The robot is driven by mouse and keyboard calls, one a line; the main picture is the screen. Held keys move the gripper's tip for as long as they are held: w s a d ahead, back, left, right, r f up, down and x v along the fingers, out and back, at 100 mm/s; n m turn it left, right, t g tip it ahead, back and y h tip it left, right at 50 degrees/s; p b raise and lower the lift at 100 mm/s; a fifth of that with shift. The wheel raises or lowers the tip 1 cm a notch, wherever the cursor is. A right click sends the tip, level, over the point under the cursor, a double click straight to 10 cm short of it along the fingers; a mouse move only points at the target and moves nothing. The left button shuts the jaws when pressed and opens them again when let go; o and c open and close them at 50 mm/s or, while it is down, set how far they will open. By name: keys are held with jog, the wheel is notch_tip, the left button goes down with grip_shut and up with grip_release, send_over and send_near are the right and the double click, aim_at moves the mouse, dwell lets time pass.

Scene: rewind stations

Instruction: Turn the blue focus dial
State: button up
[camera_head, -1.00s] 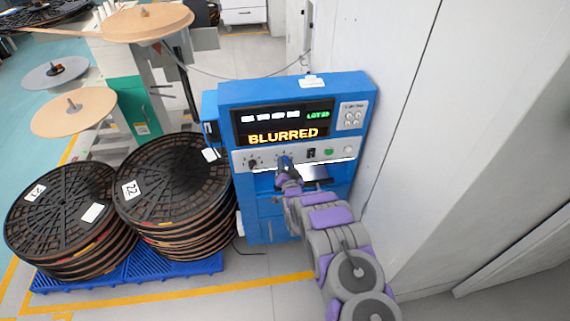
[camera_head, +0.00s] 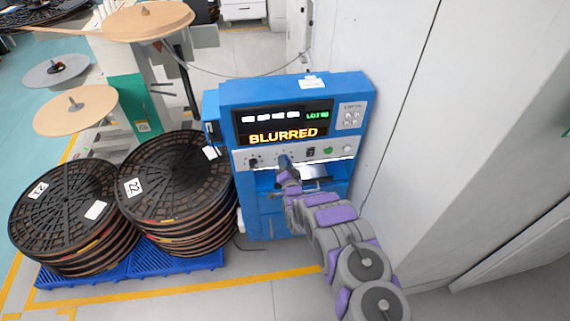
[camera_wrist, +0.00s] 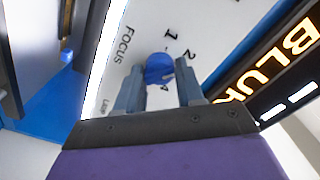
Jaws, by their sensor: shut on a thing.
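The blue focus dial (camera_wrist: 159,68) sits on a white panel in the wrist view, beside the printed word FOCUS and several numbers. My gripper (camera_wrist: 160,84) has its two fingers on either side of the dial and is shut on it. In the head view the gripper (camera_head: 285,165) reaches the control strip of the blue machine (camera_head: 228,95), and it mostly hides the dial (camera_head: 284,158). The machine's display (camera_head: 283,137) reads BLURRED in orange, with smaller green text above it.
A black knob (camera_head: 253,162) is left of the dial, and a green button (camera_head: 329,151) is to the right. Stacked black reels (camera_head: 172,180) stand on a blue pallet (camera_head: 180,268) at left. A white wall (camera_head: 400,120) is close on the right.

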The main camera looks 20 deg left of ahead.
jog(key=o, duration=1)
jog(key=shift+d, duration=0.1)
jog(key=p+v, duration=0.3)
jog(key=v, duration=1.4)
jog(key=shift+s+f, duration=0.1)
jog(key=shift+s, duration=0.05)
